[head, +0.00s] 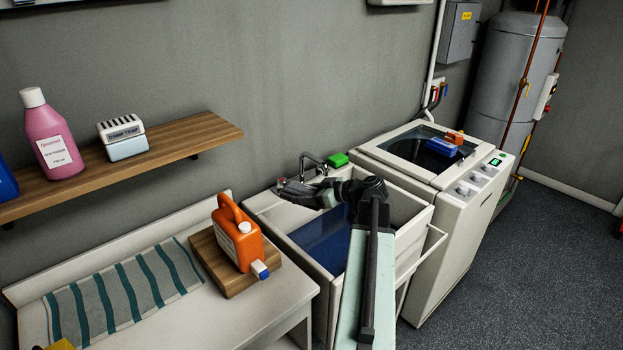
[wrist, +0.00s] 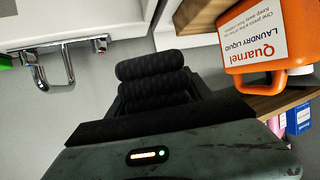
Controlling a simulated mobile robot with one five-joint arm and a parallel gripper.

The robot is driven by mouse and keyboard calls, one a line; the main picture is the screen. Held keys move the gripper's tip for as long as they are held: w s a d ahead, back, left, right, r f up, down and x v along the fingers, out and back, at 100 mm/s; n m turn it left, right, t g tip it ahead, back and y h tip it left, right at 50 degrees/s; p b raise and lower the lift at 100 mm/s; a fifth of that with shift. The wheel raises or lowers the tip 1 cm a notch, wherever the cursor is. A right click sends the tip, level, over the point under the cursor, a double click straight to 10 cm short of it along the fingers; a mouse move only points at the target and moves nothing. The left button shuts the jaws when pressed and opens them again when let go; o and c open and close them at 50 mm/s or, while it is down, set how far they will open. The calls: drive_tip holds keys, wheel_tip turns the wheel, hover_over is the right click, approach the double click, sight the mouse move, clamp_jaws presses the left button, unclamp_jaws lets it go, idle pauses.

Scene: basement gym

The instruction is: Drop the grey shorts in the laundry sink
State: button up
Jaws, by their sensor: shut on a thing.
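The laundry sink (head: 412,232) stands between the bench and the washing machine, with blue water in its basin. Its tap (head: 312,163) is at the back wall, and the tap also shows in the wrist view (wrist: 40,72). My gripper (head: 290,190) is above the sink's back left part, near the tap. In the wrist view my gripper's dark, ribbed fingers (wrist: 150,77) are close together. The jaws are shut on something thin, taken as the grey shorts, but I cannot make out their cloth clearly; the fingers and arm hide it. My arm covers part of the basin.
An orange laundry liquid jug (head: 238,236) stands on a wooden board (head: 228,285) left of the sink. A striped towel (head: 125,290) lies on the bench. A green block (head: 338,160) sits at the sink's back edge. A washing machine (head: 470,205) is to the right.

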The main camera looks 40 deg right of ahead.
drive_tip(key=shift+w, duration=0.1)
drive_tip(key=w+d+f+m+h+b, duration=0.3)
drive_tip(key=w+d, duration=0.3)
drive_tip(key=d, duration=0.4)
wheel_tip(320, 180, down, 10)
drive_tip(key=b, duration=0.9)
drive_tip(key=shift+w+d+r+t+h+b, duration=0.15)
drive_tip(key=shift+d+r+t+h+b, duration=0.05)
drive_tip(key=shift+d+t+h+b, duration=0.1)
drive_tip(key=o, duration=1.6)
